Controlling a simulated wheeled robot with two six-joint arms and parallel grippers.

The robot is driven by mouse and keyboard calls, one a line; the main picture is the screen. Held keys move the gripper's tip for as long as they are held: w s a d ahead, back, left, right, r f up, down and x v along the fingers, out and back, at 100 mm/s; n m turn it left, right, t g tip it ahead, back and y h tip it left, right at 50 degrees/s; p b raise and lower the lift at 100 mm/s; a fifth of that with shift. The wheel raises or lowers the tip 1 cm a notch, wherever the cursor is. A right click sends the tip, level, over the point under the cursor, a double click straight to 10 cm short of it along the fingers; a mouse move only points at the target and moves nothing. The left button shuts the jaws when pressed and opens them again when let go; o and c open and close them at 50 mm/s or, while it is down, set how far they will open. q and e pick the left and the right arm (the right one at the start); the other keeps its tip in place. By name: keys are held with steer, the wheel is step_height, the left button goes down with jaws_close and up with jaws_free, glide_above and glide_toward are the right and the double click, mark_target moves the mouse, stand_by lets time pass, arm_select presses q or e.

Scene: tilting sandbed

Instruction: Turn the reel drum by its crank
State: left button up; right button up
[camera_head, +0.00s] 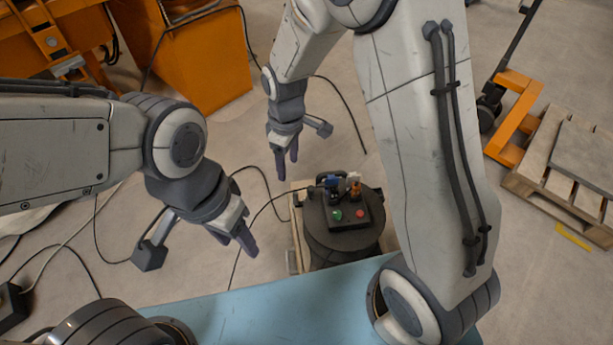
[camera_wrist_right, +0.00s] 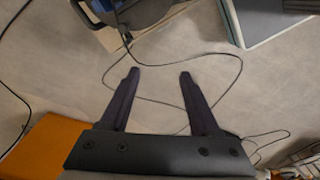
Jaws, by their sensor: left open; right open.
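A dark round drum (camera_head: 340,247), which looks like the reel drum, stands in front of the blue surface in the head view. A black box with a green and a red button (camera_head: 347,215) sits on its top, with small blue and orange parts behind it. I cannot make out a crank. My left gripper (camera_head: 246,248) is open and empty, left of the drum and apart from it. My right gripper (camera_head: 287,168) is open and empty, beyond the drum and to its upper left. In the right wrist view, bare floor shows between its fingers (camera_wrist_right: 158,74).
The light-blue surface (camera_head: 240,318) lies along the near edge. Black cables (camera_head: 262,207) cross the floor left of the drum. An orange machine (camera_head: 205,60) stands at the upper left. A wooden pallet (camera_head: 535,175) and an orange pallet jack (camera_head: 512,105) are at the right.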

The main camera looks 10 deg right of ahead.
steer(key=n, duration=0.2)
glide_toward(311, 188)
steer(key=shift+w+a, duration=0.15)
steer(key=shift+w, duration=0.05)
step_height(311, 188, down, 11)
steer(key=shift+r+b, duration=0.2)
steer(key=shift+b, duration=0.75)
jaws_close()
